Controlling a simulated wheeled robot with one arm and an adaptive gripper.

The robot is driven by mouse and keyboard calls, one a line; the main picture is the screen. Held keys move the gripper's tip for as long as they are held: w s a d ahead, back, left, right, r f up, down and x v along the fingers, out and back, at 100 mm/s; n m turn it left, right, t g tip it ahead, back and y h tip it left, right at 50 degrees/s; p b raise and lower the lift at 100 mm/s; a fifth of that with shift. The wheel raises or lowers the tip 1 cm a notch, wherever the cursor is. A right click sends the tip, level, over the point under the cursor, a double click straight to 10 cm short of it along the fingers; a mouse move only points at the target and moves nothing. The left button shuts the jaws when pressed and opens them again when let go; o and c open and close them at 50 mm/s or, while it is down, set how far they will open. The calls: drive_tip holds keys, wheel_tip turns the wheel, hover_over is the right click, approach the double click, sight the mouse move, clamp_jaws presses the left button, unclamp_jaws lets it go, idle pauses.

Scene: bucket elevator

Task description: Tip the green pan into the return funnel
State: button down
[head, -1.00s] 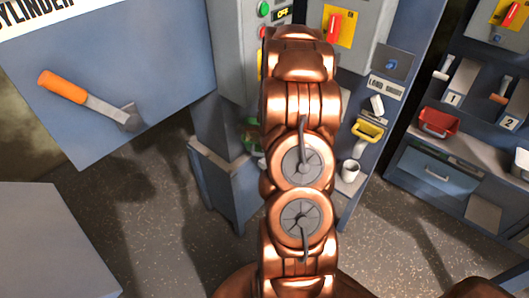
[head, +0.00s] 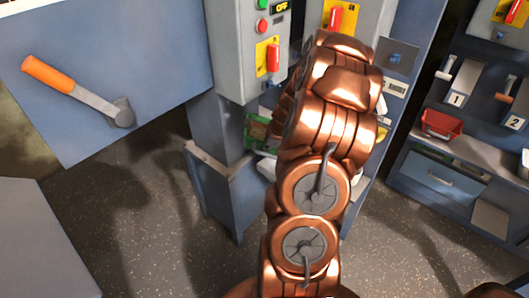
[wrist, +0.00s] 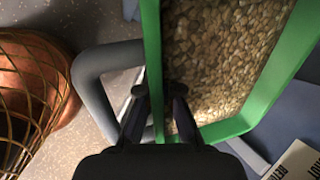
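The green pan (wrist: 265,108) fills the upper right of the wrist view and holds tan gravel (wrist: 220,60). A grey loop handle (wrist: 92,85) stands out from its left wall. My gripper (wrist: 160,95) straddles that wall beside the handle, one finger outside and one inside, and looks closed on it. In the head view a small green piece with brown inside, likely the pan (head: 257,130), shows left of my copper arm, by the blue column. My arm hides the gripper there. I cannot make out the return funnel; a white label (wrist: 300,160) starting "RE" shows in the wrist view.
A blue column (head: 215,150) and a grey switch box (head: 240,50) stand left of my arm. An orange-handled lever (head: 80,90) is on a blue panel at the left. A red bin (head: 441,124) sits on a shelf at the right. Open floor (head: 140,220) lies in front.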

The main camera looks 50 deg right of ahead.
drive_tip(key=shift+s+d+r+t+y+b, duration=0.25)
drive_tip(key=shift+t+y+b, duration=0.4)
drive_tip(key=shift+b, duration=1.2)
drive_tip(key=shift+s+d+r+m+t+y+b, duration=0.1)
drive_tip(key=shift+r+m+t+y+b, duration=0.25)
drive_tip(key=shift+b, duration=0.7)
drive_tip(key=shift+n+t+y+b, duration=0.15)
drive_tip(key=shift+t+b, duration=0.35)
drive_tip(key=shift+b, duration=0.5)
drive_tip(key=shift+s+d+r+m+t+y+b, duration=0.15)
drive_tip(key=shift+r+t+y+b, duration=0.15)
drive_tip(key=shift+b, duration=0.4)
drive_tip(key=shift+a+r+m+t+y+b, duration=0.1)
drive_tip(key=shift+r+m+t+y+b, duration=0.1)
drive_tip(key=shift+t+b, duration=0.35)
